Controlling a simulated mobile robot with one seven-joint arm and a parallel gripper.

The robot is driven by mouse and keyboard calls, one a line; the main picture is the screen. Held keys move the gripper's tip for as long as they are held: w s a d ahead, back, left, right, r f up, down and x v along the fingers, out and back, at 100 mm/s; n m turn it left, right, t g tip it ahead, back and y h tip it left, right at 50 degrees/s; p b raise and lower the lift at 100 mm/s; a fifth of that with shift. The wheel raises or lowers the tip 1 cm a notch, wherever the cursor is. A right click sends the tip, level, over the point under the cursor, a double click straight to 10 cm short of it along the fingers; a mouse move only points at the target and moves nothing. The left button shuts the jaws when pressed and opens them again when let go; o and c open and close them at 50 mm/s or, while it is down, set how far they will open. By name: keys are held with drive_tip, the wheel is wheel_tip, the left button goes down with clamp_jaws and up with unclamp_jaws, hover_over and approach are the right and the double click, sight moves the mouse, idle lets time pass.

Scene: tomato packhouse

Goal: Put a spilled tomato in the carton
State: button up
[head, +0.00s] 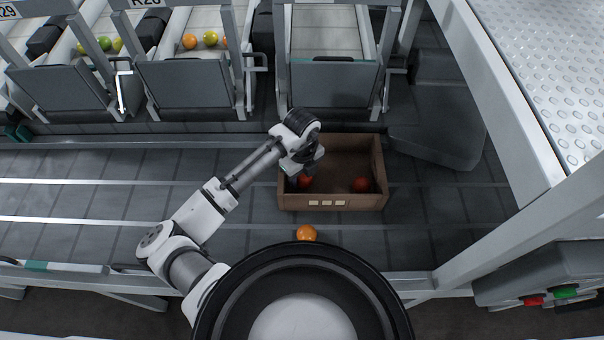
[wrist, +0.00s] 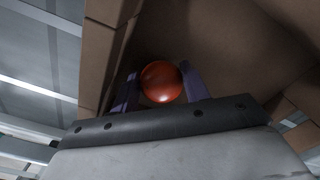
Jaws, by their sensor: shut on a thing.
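The carton (head: 330,201) is an open brown box on the dark conveyor surface in the head view. My gripper (head: 303,177) reaches down inside its left part. In the wrist view my gripper (wrist: 160,88) is shut on a red tomato (wrist: 162,80), with one finger on each side of it. The held tomato also shows in the head view (head: 305,181), partly hidden by my gripper. Another red tomato (head: 360,184) lies in the right part of the carton. An orange tomato (head: 307,233) lies outside, just in front of the carton's front wall.
Sloped chutes (head: 190,85) line the back, some with green and orange tomatoes in them. A metal frame post (head: 520,215) and a perforated metal plate (head: 560,70) are on the right. The conveyor (head: 90,200) left of the carton is clear.

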drive_tip(key=shift+f, duration=0.3)
drive_tip(key=o, duration=0.8)
drive_tip(key=c, duration=0.3)
drive_tip(key=shift+r, duration=0.1)
drive_tip(key=shift+r+p, duration=2.4)
drive_tip(key=shift+r, duration=1.1)
